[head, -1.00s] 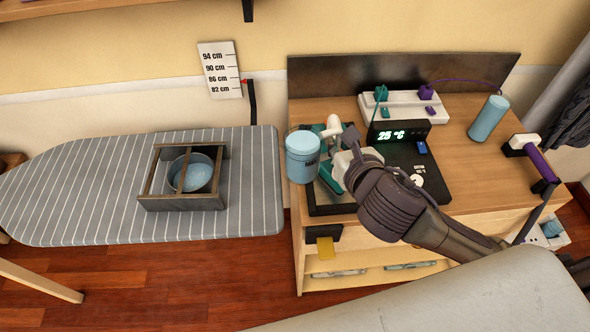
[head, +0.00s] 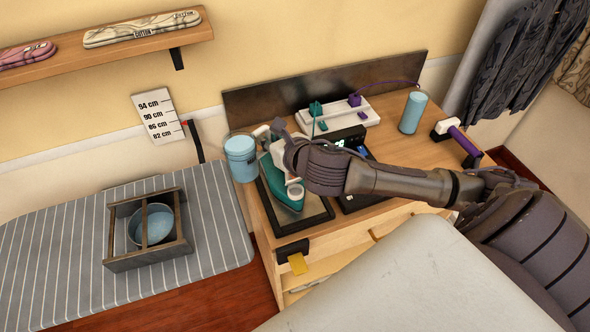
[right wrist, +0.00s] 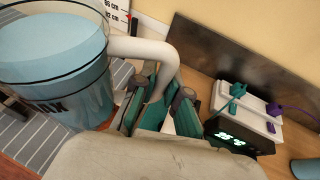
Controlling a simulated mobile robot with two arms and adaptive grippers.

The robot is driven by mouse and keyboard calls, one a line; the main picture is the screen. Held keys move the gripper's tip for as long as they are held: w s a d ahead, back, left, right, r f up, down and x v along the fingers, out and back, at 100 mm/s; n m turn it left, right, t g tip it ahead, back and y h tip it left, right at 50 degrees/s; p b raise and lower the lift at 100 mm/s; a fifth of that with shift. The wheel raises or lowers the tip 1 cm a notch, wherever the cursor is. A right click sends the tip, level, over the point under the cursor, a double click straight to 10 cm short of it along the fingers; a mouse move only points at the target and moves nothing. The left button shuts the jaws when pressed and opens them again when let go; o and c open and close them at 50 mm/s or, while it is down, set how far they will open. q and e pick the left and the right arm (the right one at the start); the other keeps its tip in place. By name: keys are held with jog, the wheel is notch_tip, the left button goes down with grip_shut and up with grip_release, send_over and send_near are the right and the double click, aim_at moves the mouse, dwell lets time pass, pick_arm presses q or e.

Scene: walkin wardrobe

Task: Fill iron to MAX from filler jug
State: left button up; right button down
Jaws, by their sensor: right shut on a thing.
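The filler jug (head: 240,160) is a clear cup of blue liquid with a white handle. In the head view it stands out at the left of the dresser top, beside the iron; whether it touches the surface cannot be told. My right gripper (head: 279,136) is shut on its handle. The right wrist view shows the jug (right wrist: 55,65) close up, roughly upright, with the handle between my fingers (right wrist: 158,98). The teal and white iron (head: 284,182) lies on a dark plate (head: 309,217), partly hidden by my right arm. My left gripper is out of view.
A blue bowl (head: 158,222) sits in a wooden frame (head: 120,243) on the striped ironing board (head: 50,225). A power strip (head: 335,115), a blue cylinder (head: 412,112) and a purple-handled object (head: 463,141) are on the dresser (head: 395,145). A shelf (head: 100,42) hangs above.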

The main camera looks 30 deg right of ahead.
jog(key=d+f+n+y+p, duration=0.2)
jog(key=d+p, duration=0.5)
jog(key=d, duration=0.7)
jog(key=shift+w+d+f+n+g+y, duration=0.15)
jog(key=shift+w+d+n+g+y, duration=0.2)
jog(key=shift+n+y, duration=0.65)
jog(key=shift+s+a, duration=0.1)
jog(key=shift+d+r+n+t+h, duration=0.2)
jog(key=shift+r+n+t+h, duration=0.3)
jog(key=shift+r+n, duration=0.35)
jog(key=shift+a+f+n+t+h+b, duration=0.15)
jog(key=shift+f+n+t+b, duration=0.3)
jog(key=shift+b, duration=0.5)
jog(key=shift+d+f+n+t+h+b, duration=0.2)
jog(key=shift+n+b, duration=0.3)
jog(key=shift+b, duration=0.45)
dwell(1.2)
